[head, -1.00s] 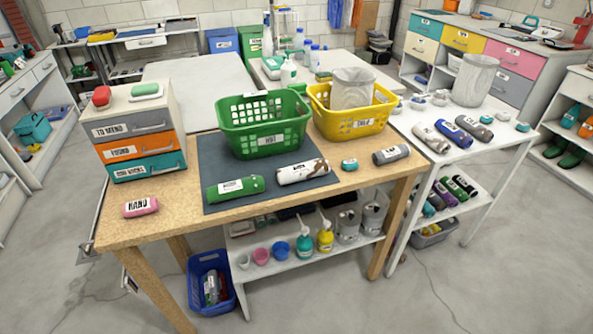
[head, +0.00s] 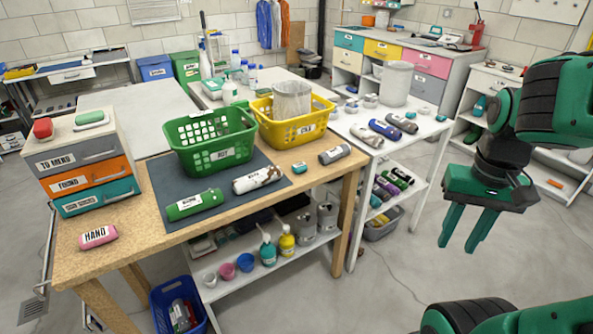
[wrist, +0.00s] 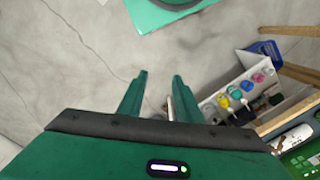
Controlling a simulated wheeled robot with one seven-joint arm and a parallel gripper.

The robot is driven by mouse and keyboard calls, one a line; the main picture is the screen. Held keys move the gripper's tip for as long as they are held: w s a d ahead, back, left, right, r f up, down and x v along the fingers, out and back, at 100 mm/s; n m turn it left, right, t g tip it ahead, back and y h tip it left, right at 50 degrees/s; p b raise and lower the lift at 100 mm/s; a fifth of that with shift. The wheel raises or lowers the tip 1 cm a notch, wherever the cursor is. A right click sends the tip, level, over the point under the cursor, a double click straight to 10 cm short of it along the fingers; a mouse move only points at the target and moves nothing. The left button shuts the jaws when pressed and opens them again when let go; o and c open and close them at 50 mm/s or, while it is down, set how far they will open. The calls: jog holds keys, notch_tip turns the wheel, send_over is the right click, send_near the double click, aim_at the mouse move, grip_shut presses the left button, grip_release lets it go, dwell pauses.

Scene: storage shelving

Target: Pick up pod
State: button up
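I cannot tell which thing is the pod; no label I can read says so. Labelled rolls lie on the wooden table (head: 125,243): a pink one marked HAND (head: 98,236), a green one (head: 195,204), a white and brown one (head: 257,179) and a grey one (head: 335,154). A small teal item (head: 299,167) lies between the last two. My gripper (head: 459,246) is at the right, above the floor and well away from the table. Its fingers are apart and empty, as the wrist view also shows (wrist: 160,80).
A green basket (head: 211,146) and a yellow basket (head: 285,130) stand on the wooden table, beside a drawer unit (head: 90,174). A white table (head: 395,150) holds more rolls (head: 385,129). A blue bin (head: 178,305) is below. The floor under my gripper is clear.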

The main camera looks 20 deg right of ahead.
jog(key=o, duration=0.5)
jog(key=shift+s+r, duration=0.15)
jog(key=shift+s, duration=0.15)
jog(key=shift+o, duration=0.8)
jog(key=shift+w+n, duration=0.2)
jog(key=shift+n, duration=0.1)
jog(key=n+t+y, duration=0.4)
jog(key=n+t, duration=0.5)
jog(key=t, duration=0.3)
send_near(302, 173)
jog(key=w, duration=0.2)
jog(key=w+a, duration=0.1)
jog(key=shift+a+r, duration=0.1)
jog(key=shift+r, duration=0.2)
jog(key=shift+r+x, duration=0.15)
jog(key=shift+x, duration=1.3)
jog(key=shift+r+x, duration=0.2)
jog(key=shift+x, duration=1.3)
